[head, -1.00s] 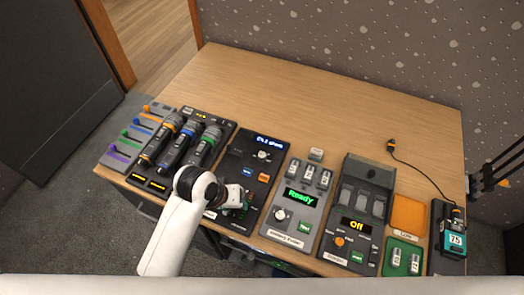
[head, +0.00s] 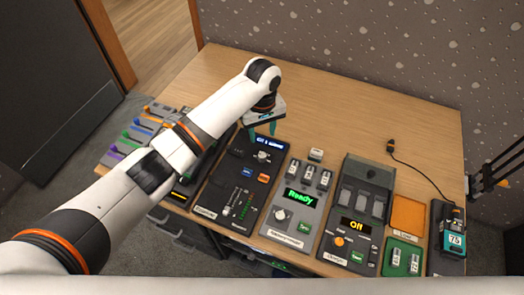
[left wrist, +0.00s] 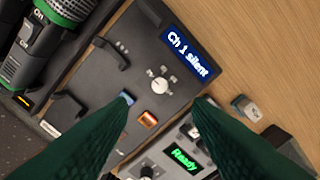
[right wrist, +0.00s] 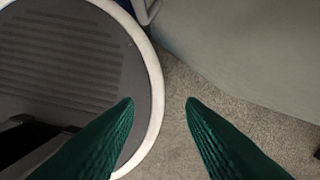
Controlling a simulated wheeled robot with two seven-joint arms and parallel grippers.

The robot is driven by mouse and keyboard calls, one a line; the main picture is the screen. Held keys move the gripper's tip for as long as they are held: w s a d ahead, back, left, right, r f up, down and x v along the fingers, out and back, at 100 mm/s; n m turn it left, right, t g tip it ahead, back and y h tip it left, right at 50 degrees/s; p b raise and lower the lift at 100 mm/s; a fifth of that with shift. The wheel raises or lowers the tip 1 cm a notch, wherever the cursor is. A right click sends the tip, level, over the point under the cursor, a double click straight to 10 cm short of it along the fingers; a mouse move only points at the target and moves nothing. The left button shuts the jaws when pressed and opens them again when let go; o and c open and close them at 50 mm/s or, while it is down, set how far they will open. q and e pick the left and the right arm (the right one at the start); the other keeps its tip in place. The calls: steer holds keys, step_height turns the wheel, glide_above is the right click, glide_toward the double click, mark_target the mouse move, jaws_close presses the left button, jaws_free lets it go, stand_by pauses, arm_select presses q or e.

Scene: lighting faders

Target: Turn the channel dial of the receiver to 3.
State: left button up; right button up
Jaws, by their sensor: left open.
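The receiver (head: 236,176) is a dark panel unit on the table, with its channel dial (head: 262,156) below a blue display (head: 270,143). In the left wrist view the white dial (left wrist: 160,86) has small marks around it, and the display (left wrist: 184,55) reads "Ch 1 silent". My left gripper (head: 260,131) is open above the back of the receiver. In the left wrist view its fingers (left wrist: 166,99) are apart, with the dial showing between and just beyond the tips, untouched. My right gripper (right wrist: 160,101) is open and empty, over the floor away from the table.
Blue and orange buttons and a fader section share the receiver's panel. Microphones lie to the left, partly behind my arm. The table's back half (head: 340,100) is mostly clear.

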mark_target(262, 155)
arm_select(q)
step_height(262, 155, down, 10)
steer(key=shift+f, duration=0.15)
stand_by(0.3)
steer(key=c, duration=1)
